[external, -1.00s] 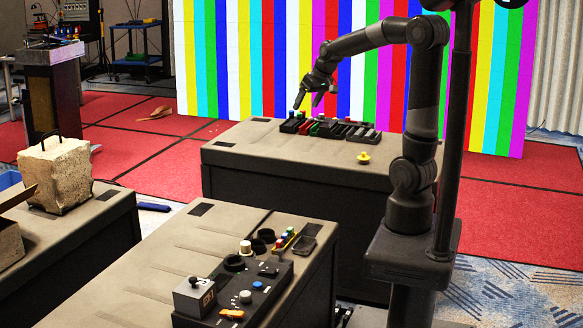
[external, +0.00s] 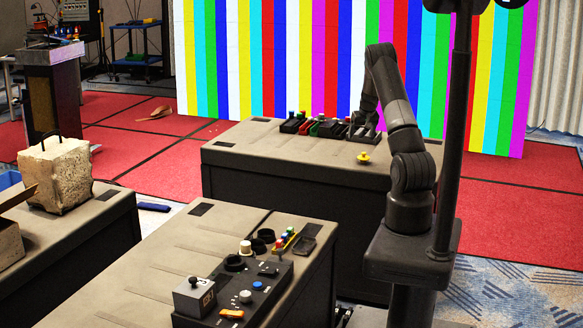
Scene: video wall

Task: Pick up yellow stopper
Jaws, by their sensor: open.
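The yellow stopper (external: 363,157) is a small yellow piece on the bare front right of the far table's top, apart from the dark rack of parts. My gripper (external: 369,115) is open and only partly in view beside my folded arm, above the right end of the rack. Its fingertips are hard to make out against the dark parts and my arm. It is above and behind the stopper in the picture and appears apart from it.
A dark rack with red, green and black parts (external: 317,128) stands along the far table (external: 255,152). The table's left side is clear. A near table holds a control box (external: 258,293) and small parts. A striped video wall (external: 300,60) stands behind.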

